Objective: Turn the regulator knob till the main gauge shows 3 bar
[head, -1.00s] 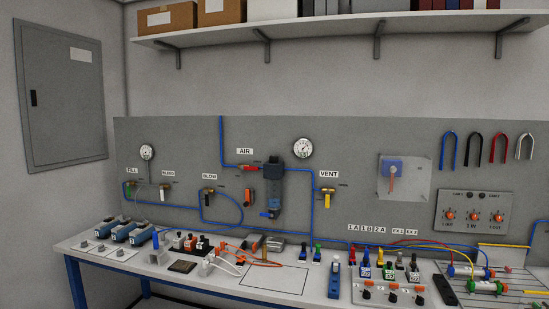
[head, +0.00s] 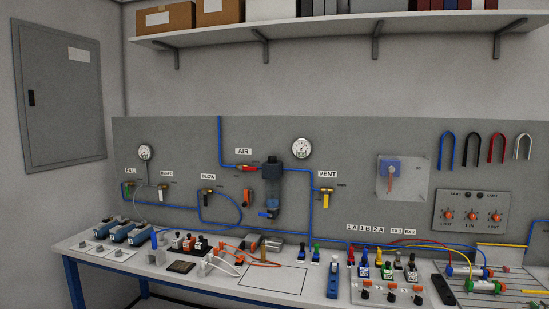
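The main gauge, likely the round white dial (head: 301,148) on the grey panel, hangs to the upper right of the air unit. Its needle is too small to read. The regulator (head: 272,172) is a dark block with a translucent bowl below it, right of the AIR label. I take its dark top (head: 272,160) for the knob, but its setting cannot be made out. A red-handled valve (head: 246,168) sits on the blue line to its left. Neither of my grippers is in view, and nothing touches the regulator.
A smaller gauge (head: 145,152) is at the panel's left. A yellow-handled valve (head: 326,195) is under the VENT label. The bench (head: 272,280) carries blue devices, cables and switch boxes at its front. A shelf (head: 330,33) juts out above; the wall between is clear.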

